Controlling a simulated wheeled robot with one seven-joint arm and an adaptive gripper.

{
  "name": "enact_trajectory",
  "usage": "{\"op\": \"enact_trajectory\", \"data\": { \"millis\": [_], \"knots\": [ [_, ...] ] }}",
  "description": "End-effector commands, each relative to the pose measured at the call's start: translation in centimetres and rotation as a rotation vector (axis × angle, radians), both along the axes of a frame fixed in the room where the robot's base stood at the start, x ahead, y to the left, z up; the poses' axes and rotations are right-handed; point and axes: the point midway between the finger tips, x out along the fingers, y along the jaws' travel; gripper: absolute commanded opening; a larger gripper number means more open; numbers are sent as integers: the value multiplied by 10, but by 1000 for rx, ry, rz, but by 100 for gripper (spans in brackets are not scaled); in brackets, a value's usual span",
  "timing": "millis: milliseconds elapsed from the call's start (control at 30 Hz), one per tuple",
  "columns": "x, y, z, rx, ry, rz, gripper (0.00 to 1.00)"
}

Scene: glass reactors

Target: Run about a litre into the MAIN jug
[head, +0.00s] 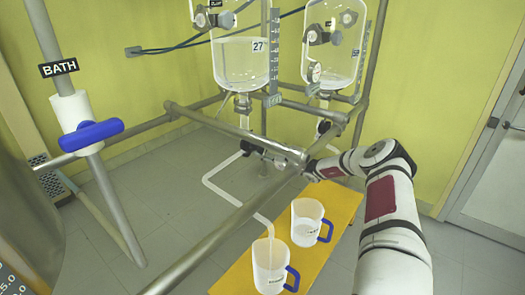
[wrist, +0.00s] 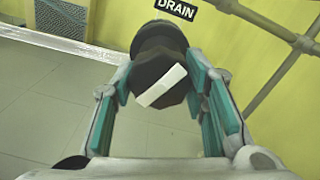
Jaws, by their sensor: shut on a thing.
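Two clear jugs with blue handles stand on a yellow board (head: 338,220). The front jug (head: 268,268) has a pale tube (head: 225,198) ending over its mouth; I cannot read its label or tell its level. The rear jug (head: 305,226) stands behind it to the right. A glass reactor (head: 240,68) holds clear liquid, with a drain outlet below it. In the wrist view, a dark valve knob (wrist: 158,72) with a white bar sits by a DRAIN label (wrist: 175,8). My gripper (wrist: 160,88) is closed around this knob, one teal finger on each side.
A second reactor (head: 333,45) stands to the right. Grey frame pipes (head: 235,130) cross in front of the reactors and over the floor. A blue handle (head: 91,135) is on the post labelled BATH (head: 59,68) at left. A door (head: 495,160) is at right.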

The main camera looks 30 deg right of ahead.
Motion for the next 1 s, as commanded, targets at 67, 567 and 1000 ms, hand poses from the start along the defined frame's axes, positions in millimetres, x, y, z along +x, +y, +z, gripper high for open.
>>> {"op": "enact_trajectory", "data": {
  "millis": [67,567,1000],
  "knots": [
    [0,0,1,-67,-25,-1,12],
    [1,-1,1,-506,-184,0,12],
    [1,-1,2,-769,-281,-1,12]
  ]
}}
